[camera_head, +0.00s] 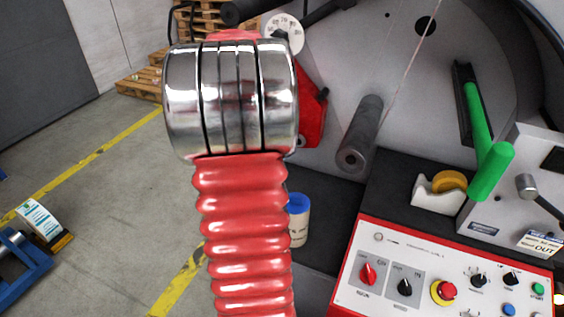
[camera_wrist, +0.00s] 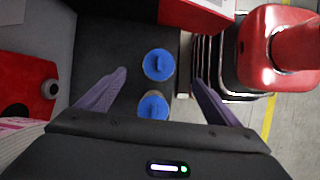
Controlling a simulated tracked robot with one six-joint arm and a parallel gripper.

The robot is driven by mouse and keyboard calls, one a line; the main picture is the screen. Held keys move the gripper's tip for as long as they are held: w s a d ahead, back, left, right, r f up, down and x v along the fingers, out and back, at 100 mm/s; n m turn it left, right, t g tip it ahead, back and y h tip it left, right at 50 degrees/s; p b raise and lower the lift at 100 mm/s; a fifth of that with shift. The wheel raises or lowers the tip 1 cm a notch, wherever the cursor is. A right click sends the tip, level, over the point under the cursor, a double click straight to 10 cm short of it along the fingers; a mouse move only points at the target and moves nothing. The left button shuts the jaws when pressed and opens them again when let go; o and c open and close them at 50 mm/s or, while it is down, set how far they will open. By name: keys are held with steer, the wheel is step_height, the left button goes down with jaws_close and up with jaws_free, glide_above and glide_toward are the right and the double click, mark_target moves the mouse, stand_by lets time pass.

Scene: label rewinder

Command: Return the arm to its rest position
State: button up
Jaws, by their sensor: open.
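My arm, with red bellows and polished metal rings, stands upright across the middle of the camera_head view, and its bellows and rings also show at the right of the wrist view. My gripper (camera_wrist: 160,77) shows only in the wrist view. Its two purple-grey fingers are spread wide apart with nothing held between them. It hangs over a dark surface (camera_wrist: 105,45). Two blue-capped things (camera_wrist: 157,65) (camera_wrist: 152,106) lie below, in the gap between the fingers, apart from them as far as I can tell.
A blue-topped container (camera_head: 298,222) stands just right of my arm, partly hidden. The red-and-white control panel (camera_head: 385,245), a tape dispenser (camera_head: 436,196), a green handle (camera_head: 480,130) and a grey roller (camera_head: 361,135) are to the right. Open floor (camera_head: 110,180) and pallets (camera_head: 142,80) are left.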

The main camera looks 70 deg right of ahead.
stand_by(0.7)
steer(key=w+a+f+m+t+h, duration=0.1)
steer(key=w+a+m+t, duration=0.15)
steer(key=w+a, duration=0.6)
steer(key=w+a+m+t+h, duration=0.1)
steer(key=w+a+m+t, duration=0.3)
steer(key=a, duration=0.8)
steer(key=w+a+r+n+t, duration=0.1)
steer(key=a+n, duration=0.3)
steer(key=a, duration=0.8)
steer(key=a+r+n+t+y, duration=0.1)
steer(key=a+r+n+t, duration=0.1)
steer(key=a, duration=1.1)
steer(key=shift+w+a+r+n+t+y, duration=0.15)
steer(key=shift+w+r+n+t+y, duration=0.2)
steer(key=shift+r+n, duration=0.4)
steer(key=shift+f, duration=0.1)
steer(key=shift+c, duration=0.6)
